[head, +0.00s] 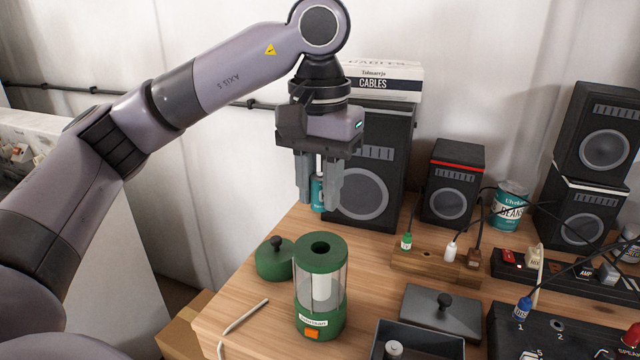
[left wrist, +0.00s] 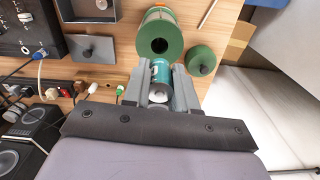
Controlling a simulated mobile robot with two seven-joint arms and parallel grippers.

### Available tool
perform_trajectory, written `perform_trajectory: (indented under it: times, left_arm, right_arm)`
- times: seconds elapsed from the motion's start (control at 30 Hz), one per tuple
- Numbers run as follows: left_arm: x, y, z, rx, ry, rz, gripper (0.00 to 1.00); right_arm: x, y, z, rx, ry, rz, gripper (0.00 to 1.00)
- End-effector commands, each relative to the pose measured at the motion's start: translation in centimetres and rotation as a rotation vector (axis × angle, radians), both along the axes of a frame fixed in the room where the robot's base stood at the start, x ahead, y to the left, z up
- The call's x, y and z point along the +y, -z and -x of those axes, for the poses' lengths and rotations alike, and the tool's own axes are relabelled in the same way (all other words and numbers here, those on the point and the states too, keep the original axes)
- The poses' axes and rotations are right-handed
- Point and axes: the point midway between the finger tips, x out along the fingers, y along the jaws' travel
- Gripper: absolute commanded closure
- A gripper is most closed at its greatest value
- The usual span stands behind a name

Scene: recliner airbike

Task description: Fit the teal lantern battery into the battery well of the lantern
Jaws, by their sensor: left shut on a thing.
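My left gripper (head: 320,190) is shut on the teal lantern battery (head: 318,194) and holds it upright in the air, behind and above the lantern. In the left wrist view the battery (left wrist: 160,74) shows between the fingers, partly hidden by them. The green lantern (head: 320,292) stands upright on the wooden table, with clear sides and an orange button low on its front. The round dark battery well (head: 320,248) opens in its top and looks empty; it also shows in the left wrist view (left wrist: 159,46). My right gripper is not in view.
The lantern's green lid (head: 275,260) with a black knob lies beside it. A white pen-like stick (head: 243,318) lies at the front left. Speakers (head: 375,165) stand behind, and a wooden rack (head: 436,268), a grey lid (head: 441,311) and an open dark box (head: 418,343) lie to the right.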

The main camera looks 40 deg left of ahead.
Motion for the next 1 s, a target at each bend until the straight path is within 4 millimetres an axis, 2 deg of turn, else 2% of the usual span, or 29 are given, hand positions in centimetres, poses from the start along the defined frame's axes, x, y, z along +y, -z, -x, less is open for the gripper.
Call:
perform_trajectory:
  times: [0.27, 0.73, 1.0]
  left_arm:
    - [0.0, 0.8, 0.0, 0.000, 0.001, 0.000, 1.00]
    - [0.0, 5.0, 0.0, 0.000, 0.001, 0.000, 1.00]
    - [0.0, 5.9, 0.0, -0.001, 0.001, 0.000, 1.00]
  right_arm:
    - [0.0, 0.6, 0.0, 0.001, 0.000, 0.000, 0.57]
    - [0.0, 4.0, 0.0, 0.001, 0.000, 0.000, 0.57]
    - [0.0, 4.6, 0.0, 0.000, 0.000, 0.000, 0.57]
